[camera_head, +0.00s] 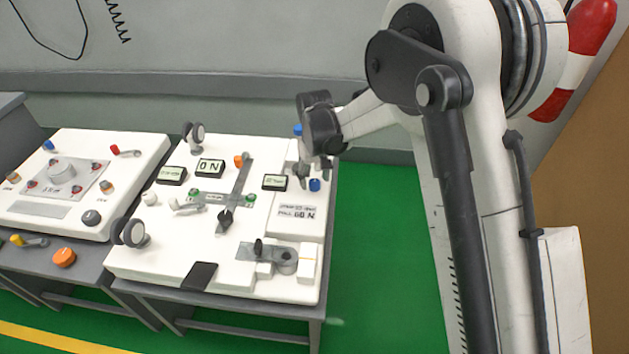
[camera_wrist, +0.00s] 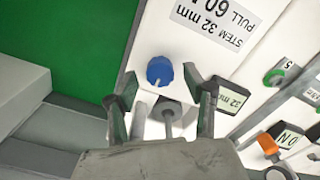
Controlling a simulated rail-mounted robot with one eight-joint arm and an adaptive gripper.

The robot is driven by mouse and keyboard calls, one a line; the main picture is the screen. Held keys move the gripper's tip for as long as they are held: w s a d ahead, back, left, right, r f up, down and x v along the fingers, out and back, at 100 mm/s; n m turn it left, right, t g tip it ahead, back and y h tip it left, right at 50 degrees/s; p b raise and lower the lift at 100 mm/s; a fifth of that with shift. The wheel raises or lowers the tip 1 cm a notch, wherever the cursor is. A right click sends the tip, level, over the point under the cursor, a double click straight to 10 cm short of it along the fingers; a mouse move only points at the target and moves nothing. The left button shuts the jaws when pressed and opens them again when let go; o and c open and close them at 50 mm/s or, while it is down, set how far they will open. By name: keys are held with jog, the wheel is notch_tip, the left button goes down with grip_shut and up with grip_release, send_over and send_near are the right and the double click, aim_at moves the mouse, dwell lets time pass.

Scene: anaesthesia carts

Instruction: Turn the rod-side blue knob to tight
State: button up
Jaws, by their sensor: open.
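A blue knob (camera_head: 314,184) stands on the raised white panel at the right of the near cart, just behind the printed label. It also shows in the wrist view (camera_wrist: 159,72), just beyond the fingertips, with a pale mark or pointer on it. My gripper (camera_head: 314,174) is over the panel's back right part, fingers down and apart. In the wrist view the open fingers (camera_wrist: 168,92) have a grey stem (camera_wrist: 168,118) between them. A second blue part (camera_head: 298,130) shows behind my gripper, partly hidden. Which blue part is on the rod side is unclear.
A small display (camera_head: 275,182) stands left of the knob and close to the right finger in the wrist view (camera_wrist: 232,97). The label (camera_head: 298,211) lies flat in front. A second cart (camera_head: 70,215) stands at left. Green floor (camera_head: 385,240) is clear at right.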

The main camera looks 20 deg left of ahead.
aim_at(316, 182)
notch_tip(316, 182, up, 11)
jog(key=shift+f, duration=0.15)
dwell(0.4)
jog(key=s+d+r+m+t+y+p, duration=0.15)
jog(key=s+d+r, duration=0.25)
jog(key=d+r, duration=0.65)
jog(key=s+d+r+m+t+h+p, duration=0.1)
jog(key=s+d+r+m+t+p, duration=0.2)
jog(key=d+r, duration=0.7)
jog(key=s+d+r+m+t+p, duration=0.2)
jog(key=s+d+m+p, duration=0.2)
jog(key=s+d, duration=1.3)
jog(key=s+p, duration=0.1)
jog(key=s, duration=0.2)
jog(key=shift+d+r+t, duration=0.3)
jog(key=shift+t, duration=0.05)
